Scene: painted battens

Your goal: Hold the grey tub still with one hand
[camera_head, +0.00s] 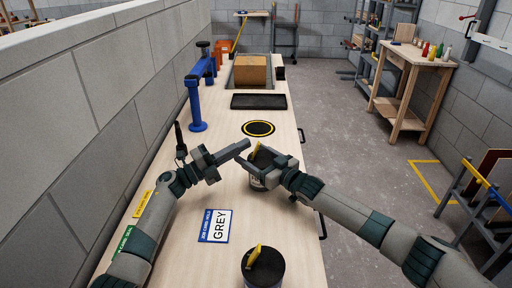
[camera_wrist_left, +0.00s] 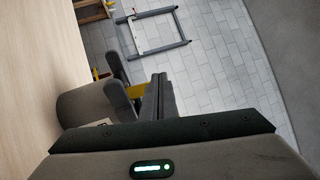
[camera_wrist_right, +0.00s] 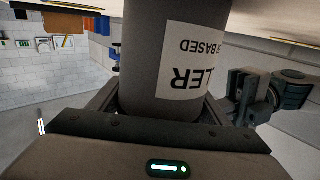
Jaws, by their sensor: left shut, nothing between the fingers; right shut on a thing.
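The grey tub (camera_head: 257,184) stands on the bench, mid-view, with a white label. A yellow-handled tool (camera_head: 255,149) shows at its top. My right gripper (camera_head: 263,168) is shut on the tub's side. In the right wrist view the tub (camera_wrist_right: 148,60) fills the space between the fingers, its label upside down. My left gripper (camera_head: 246,146) is shut and empty, just left of the tub's top. It also shows in the left wrist view (camera_wrist_left: 161,85), near the tub (camera_wrist_left: 82,110). A card reading GREY (camera_head: 216,226) lies on the bench.
A second, dark-topped tub (camera_head: 262,275) with a yellow handle stands at the near edge. Beyond are a black-and-yellow round mat (camera_head: 258,128), a black tray (camera_head: 259,101), a cardboard box (camera_head: 251,70) and a blue stand (camera_head: 195,100). A wall runs along the left.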

